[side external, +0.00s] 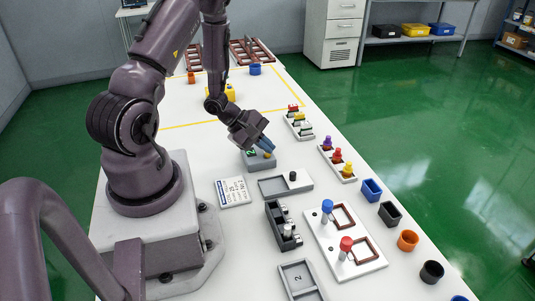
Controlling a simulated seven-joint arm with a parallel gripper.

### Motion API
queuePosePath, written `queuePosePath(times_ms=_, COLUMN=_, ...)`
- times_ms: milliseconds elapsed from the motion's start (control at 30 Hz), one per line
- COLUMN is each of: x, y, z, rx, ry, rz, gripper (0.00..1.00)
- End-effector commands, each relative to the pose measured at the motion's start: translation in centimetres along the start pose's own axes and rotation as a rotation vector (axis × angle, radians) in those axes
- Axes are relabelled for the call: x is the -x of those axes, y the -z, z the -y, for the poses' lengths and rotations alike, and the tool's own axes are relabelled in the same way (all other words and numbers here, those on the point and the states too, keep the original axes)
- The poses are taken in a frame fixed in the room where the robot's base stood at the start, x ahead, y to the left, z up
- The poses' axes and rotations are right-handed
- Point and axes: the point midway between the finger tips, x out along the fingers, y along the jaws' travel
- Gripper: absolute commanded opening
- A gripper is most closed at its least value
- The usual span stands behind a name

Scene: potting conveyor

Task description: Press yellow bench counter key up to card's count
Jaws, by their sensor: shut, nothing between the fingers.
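The bench counter (262,162) is a grey box with a small dark display showing green at its left side. Its yellow key (267,155) shows as a small spot right below my fingertips. My gripper (266,146) is shut and empty, with bluish fingers pointing down at the key. I cannot tell whether the fingertips touch the key or stay just above it. The white card (234,191) with a blue edge lies on the bench in front of the counter, left of a grey tray.
A grey tray (272,187) with a dark knob stands close in front of the counter. Racks of coloured pieces (298,123) and (338,163) stand to the right. A white board (370,262) with blue and red knobs lies nearer. Coloured cups line the right edge.

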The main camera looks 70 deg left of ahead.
Motion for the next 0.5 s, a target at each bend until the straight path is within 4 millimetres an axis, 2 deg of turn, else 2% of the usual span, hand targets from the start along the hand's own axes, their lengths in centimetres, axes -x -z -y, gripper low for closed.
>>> queuePosePath(times_ms=500, x=-0.44, y=0.31, z=0.35, rx=0.0, ry=0.001, rz=0.001, gripper=0.0)
